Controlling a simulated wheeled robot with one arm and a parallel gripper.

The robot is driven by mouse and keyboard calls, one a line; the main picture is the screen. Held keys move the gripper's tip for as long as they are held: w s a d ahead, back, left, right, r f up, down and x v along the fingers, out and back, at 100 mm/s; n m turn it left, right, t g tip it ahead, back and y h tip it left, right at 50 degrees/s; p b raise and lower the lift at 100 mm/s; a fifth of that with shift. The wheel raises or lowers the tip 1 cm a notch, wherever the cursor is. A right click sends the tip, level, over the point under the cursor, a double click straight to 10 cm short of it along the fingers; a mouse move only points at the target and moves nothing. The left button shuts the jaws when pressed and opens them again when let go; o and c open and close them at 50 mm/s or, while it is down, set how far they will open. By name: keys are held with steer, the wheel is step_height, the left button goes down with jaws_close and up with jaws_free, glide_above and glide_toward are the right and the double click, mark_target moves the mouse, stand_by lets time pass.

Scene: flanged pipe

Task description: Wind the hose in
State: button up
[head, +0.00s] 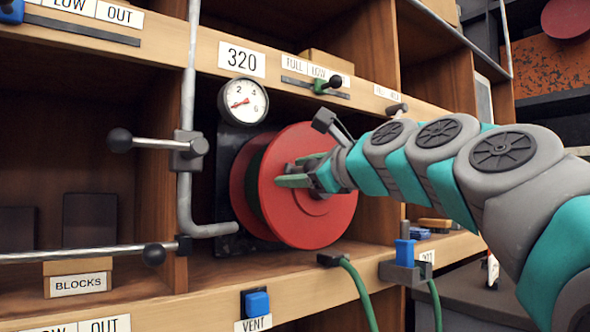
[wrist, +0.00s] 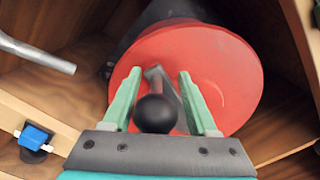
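The red hose reel (head: 318,222) stands upright in the shelf bay labelled 320. Its round face fills the middle of the wrist view (wrist: 235,75). A little dark green shows between its two discs. My gripper (head: 290,172) is at the reel's face, its two green fingers spread. In the wrist view, a crank handle with a black ball knob (wrist: 156,113) lies between the fingers (wrist: 160,76), with gaps visible on both sides. My gripper mostly hides the handle in the head view. A green hose (head: 360,290) runs from a black fitting (head: 329,260) on the shelf edge down out of frame.
A pressure gauge (head: 243,101) sits above the reel. A grey pipe (head: 186,100) and a ball-ended lever (head: 150,142) stand to its left. A blue VENT button (head: 256,303) is on the lower ledge. Wooden shelf walls close in around the reel.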

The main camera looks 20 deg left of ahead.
steer(key=shift+o, duration=0.6)
steer(key=shift+s+r, duration=0.1)
steer(key=shift+s, duration=0.05)
steer(key=shift+s, duration=0.1)
steer(key=shift+s+d+r, duration=0.1)
steer(key=shift+s+d, duration=0.1)
steer(key=v, duration=0.7)
steer(key=shift+d, duration=0.1)
steer(key=shift+c, duration=0.3)
